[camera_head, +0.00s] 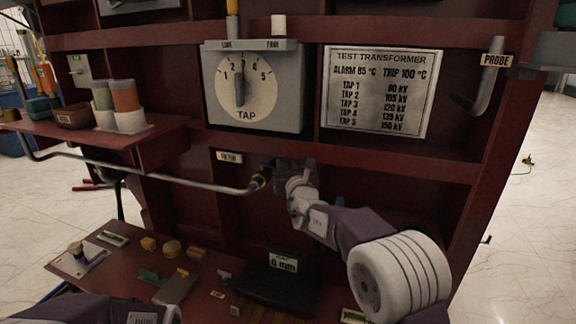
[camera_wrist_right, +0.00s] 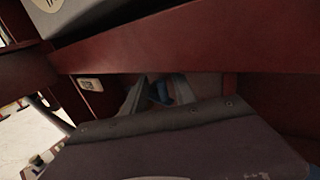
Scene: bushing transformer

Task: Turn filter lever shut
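The filter label (camera_head: 229,157) is on the red cabinet below the tap dial; it also shows in the right wrist view (camera_wrist_right: 90,84). Contact cannot be told. My left gripper is out of view.
The tap dial box (camera_head: 254,112) and a red ledge (camera_wrist_right: 190,52) lie above my right gripper. A side shelf (camera_head: 150,135) with cups is at left. The lower shelf (camera_head: 100,262) holds several small parts and a dark meter (camera_head: 278,290).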

